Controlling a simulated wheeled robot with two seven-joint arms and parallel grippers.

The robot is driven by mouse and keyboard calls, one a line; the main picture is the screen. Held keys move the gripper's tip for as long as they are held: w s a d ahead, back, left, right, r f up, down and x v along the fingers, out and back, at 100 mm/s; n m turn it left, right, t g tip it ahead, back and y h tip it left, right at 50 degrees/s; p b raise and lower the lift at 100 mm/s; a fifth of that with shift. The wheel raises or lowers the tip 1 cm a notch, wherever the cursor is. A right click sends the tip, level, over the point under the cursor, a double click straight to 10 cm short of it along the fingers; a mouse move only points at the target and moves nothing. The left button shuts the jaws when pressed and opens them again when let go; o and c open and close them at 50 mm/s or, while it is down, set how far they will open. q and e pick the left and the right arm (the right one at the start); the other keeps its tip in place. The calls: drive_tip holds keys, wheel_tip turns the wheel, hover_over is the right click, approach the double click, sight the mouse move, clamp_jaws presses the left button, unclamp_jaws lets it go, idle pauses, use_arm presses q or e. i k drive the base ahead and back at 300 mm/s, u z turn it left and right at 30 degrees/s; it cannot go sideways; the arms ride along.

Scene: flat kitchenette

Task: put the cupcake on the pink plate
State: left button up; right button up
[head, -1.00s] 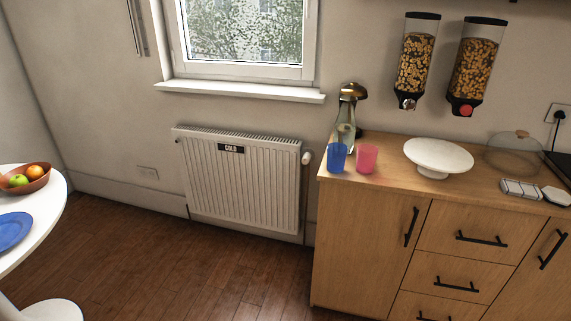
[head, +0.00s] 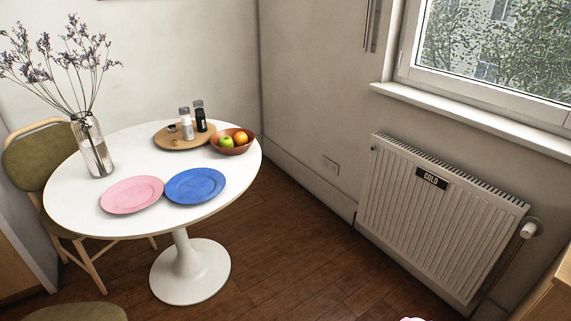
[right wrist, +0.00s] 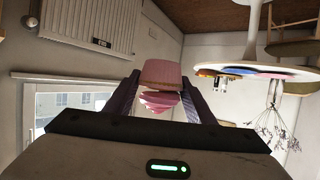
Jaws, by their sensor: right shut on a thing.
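The pink plate (head: 132,194) lies empty on the round white table (head: 75,215), left of the blue plate (head: 195,185). In the right wrist view my right gripper (right wrist: 160,88) is shut on the cupcake (right wrist: 160,76), which has a pink wrapper and pink frosting. The cupcake is held well away from the table, which shows tilted at the upper right of that view. A small pink and white patch at the bottom edge of the head view may be the cupcake's top. My left gripper is not in view.
The table also bears a glass vase with dried flowers (head: 92,145), a wooden board with shakers (head: 183,134) and a fruit bowl (head: 232,141). Chairs (head: 45,165) stand at the left and front. A radiator (head: 435,215) is on the right wall. Open floor lies between table and radiator.

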sight(134, 195)
drive_tip(key=u, duration=0.85)
drive_tip(key=i, duration=1.55)
drive_tip(key=u, duration=0.35)
